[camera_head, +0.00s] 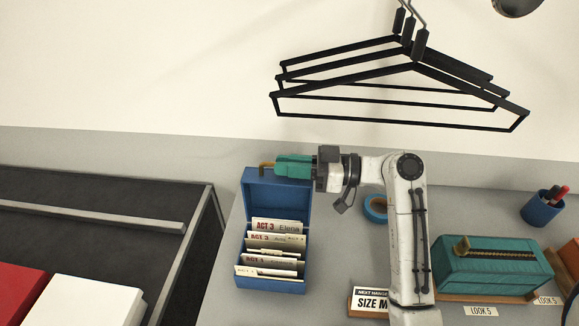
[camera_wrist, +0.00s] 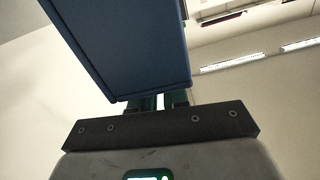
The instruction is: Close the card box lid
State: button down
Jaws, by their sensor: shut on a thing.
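The blue card box (camera_head: 275,285) stands open on the grey counter, with several white divider cards (camera_head: 275,240) marked with act names inside. Its lid (camera_head: 265,195) stands raised at the back of the box, roughly upright. My gripper (camera_head: 285,167), with teal fingers, is shut on the lid's top edge. A small brass-coloured piece (camera_head: 266,167) shows at the fingers' left end. In the wrist view the lid (camera_wrist: 125,45) fills the upper middle, and the dark fingers (camera_wrist: 160,103) meet its lower edge. The exact contact is partly hidden.
A blue tape roll (camera_head: 374,208) lies behind my arm. A "SIZE M" sign (camera_head: 370,301), a teal box (camera_head: 490,270) and a pen cup (camera_head: 542,209) stand to the right. Black hangers (camera_head: 400,95) hang above. A dark case (camera_head: 90,220) stands left of the counter.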

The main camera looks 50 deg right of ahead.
jog(key=c, duration=1.2)
grip_release()
jog(key=shift+s, duration=0.1)
